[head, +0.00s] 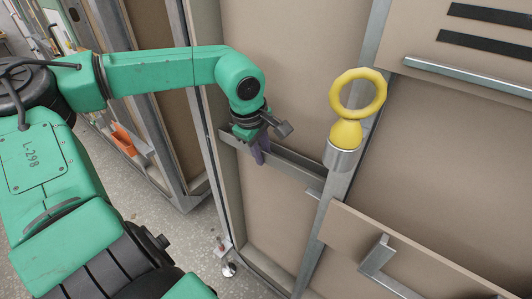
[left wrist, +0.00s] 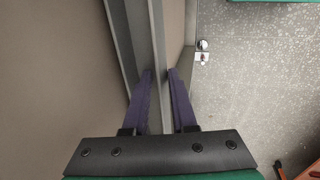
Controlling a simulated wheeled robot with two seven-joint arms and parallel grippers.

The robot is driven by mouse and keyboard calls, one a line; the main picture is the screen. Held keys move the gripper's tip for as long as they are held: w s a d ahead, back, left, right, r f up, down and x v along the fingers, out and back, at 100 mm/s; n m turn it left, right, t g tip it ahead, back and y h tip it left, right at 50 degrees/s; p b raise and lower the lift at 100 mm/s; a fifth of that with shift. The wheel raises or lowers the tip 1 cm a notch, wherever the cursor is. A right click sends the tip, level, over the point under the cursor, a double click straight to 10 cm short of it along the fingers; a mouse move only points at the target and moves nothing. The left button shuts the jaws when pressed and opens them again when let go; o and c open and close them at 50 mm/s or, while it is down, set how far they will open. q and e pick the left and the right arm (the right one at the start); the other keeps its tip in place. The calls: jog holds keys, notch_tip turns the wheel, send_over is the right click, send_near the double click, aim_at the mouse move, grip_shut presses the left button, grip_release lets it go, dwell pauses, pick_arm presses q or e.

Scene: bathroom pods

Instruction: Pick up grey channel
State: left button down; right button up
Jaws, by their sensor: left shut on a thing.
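The grey channel (head: 292,163) is a long metal profile lying across the front of a beige pod panel, sloping down to the right in the head view. My left gripper (head: 261,151) is at its left part, with purple fingers reaching down over it. In the left wrist view the grey channel (left wrist: 158,45) runs away from the camera between the two fingers of my left gripper (left wrist: 162,82), which is shut on it. The fingers hide part of the channel. My right gripper is not in view.
A yellow ring-shaped piece (head: 346,110) stands in a metal cup on the frame post, right of the channel. A beige board (head: 400,250) carries a metal L-bracket (head: 378,262) at lower right. An orange object (head: 125,138) is at left. Grey speckled floor (head: 150,220) lies below.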

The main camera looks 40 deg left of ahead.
pick_arm(q)
jog(key=shift+s+f, duration=0.35)
jog(key=shift+f, duration=0.15)
jog(key=r, duration=0.1)
jog(key=r+p, duration=0.2)
jog(key=shift+w+a, duration=0.2)
jog(key=shift+w, duration=0.1)
jog(key=shift+r+p, duration=0.85)
jog(key=shift+r, duration=0.3)
jog(key=s+b, duration=1.2)
jog(key=b, duration=0.1)
jog(key=shift+d, duration=0.3)
